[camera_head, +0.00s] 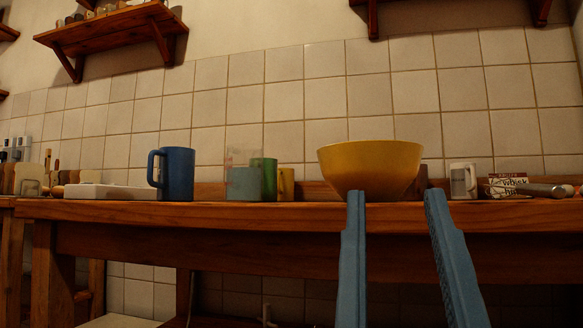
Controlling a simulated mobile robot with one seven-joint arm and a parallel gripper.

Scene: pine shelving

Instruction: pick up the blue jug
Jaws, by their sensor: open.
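The blue jug (176,174) stands upright on the wooden counter (250,213), left of centre, with its handle on the left side. My gripper (396,200) shows as two long blue fingers at the lower right. The fingers are apart with nothing between them. Their tips overlap the counter's front edge in the picture, below the yellow bowl (368,168). The gripper is well to the right of the blue jug and apart from it.
A white slab (110,192) lies left of the jug. A light blue block (243,183), a green cup (266,172) and a yellow cup (286,183) stand to its right. A white mug (463,181) and a metal-ended utensil (545,190) are at the right. A shelf (110,25) hangs above.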

